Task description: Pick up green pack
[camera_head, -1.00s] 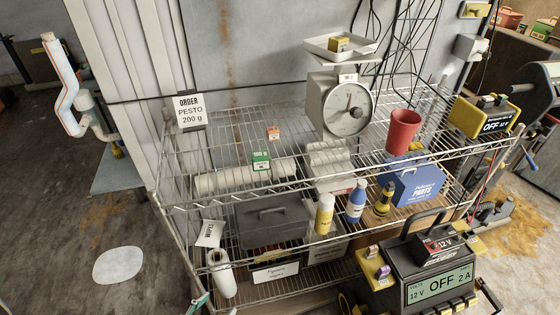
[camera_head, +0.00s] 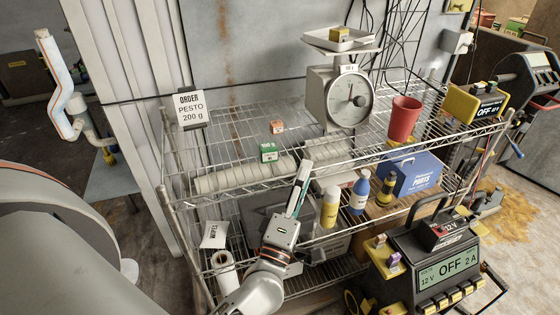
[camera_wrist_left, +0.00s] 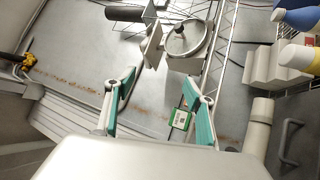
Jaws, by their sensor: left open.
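The green pack (camera_head: 268,152) is a small box with a white label, standing on the top wire shelf beside an orange pack (camera_head: 277,127). My left gripper (camera_head: 301,168) is in front of the shelf, to the right of the green pack and apart from it, seen nearly edge-on. In the left wrist view, the gripper (camera_wrist_left: 160,82) is open, with teal-padded fingers spread. The green pack (camera_wrist_left: 181,119) shows there between the fingers, closer to the right one, further off along the view. My right gripper is not in view.
A scale (camera_head: 340,97) with a yellow pack (camera_head: 339,34) in its pan stands behind. A red cup (camera_head: 403,120) is to its right. Yellow (camera_head: 330,207) and blue bottles (camera_head: 360,192) stand right of my gripper.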

